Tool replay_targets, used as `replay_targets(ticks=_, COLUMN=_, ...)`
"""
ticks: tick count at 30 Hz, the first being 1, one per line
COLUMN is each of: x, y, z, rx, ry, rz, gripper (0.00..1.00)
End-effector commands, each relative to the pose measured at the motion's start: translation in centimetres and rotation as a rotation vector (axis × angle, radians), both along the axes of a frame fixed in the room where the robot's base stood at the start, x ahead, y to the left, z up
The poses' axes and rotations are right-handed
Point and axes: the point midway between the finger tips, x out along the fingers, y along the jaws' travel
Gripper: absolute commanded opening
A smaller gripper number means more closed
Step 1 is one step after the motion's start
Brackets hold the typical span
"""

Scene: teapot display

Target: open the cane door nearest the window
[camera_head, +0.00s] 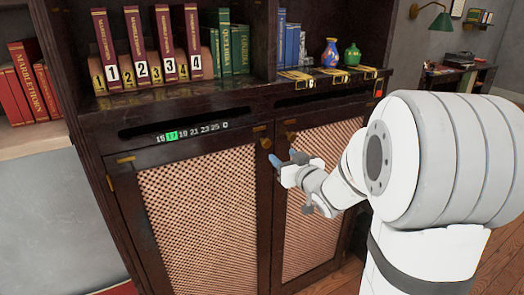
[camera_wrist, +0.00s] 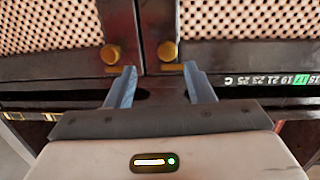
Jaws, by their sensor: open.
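Two cane doors stand side by side in the dark cabinet, both looking shut: the left one (camera_head: 200,215) and the right one (camera_head: 310,200), partly hidden by my arm. No window shows, so I cannot tell which is nearest it. The left door's brass knob (camera_head: 266,143) is at its upper inner corner. In the wrist view, which is upside down, that knob (camera_wrist: 168,50) lies beyond and between my fingertips. The right door's knob (camera_wrist: 110,54) lies just outside the left finger there. My gripper (camera_head: 287,160) is open and empty in front of the doors' meeting edge.
Above the doors, a dark slot with a number strip (camera_head: 190,132) has 17 lit green. Numbered red books (camera_head: 145,45) stand on the shelf, with a blue vase (camera_head: 330,53) and a green vase (camera_head: 351,55) to the right. Wooden floor (camera_head: 490,255) shows at lower right.

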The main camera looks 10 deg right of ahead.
Motion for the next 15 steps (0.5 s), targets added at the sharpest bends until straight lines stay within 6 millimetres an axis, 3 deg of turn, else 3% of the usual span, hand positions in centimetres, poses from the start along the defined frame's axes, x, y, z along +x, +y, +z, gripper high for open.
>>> replay_targets(ticks=8, x=1.3, y=0.9, z=-0.1, rx=0.04, ry=-0.069, rz=0.068, gripper=0.48)
replay_targets(ticks=15, x=5.0, y=2.1, z=0.0, rx=0.039, ry=-0.067, rz=0.068, gripper=0.48)
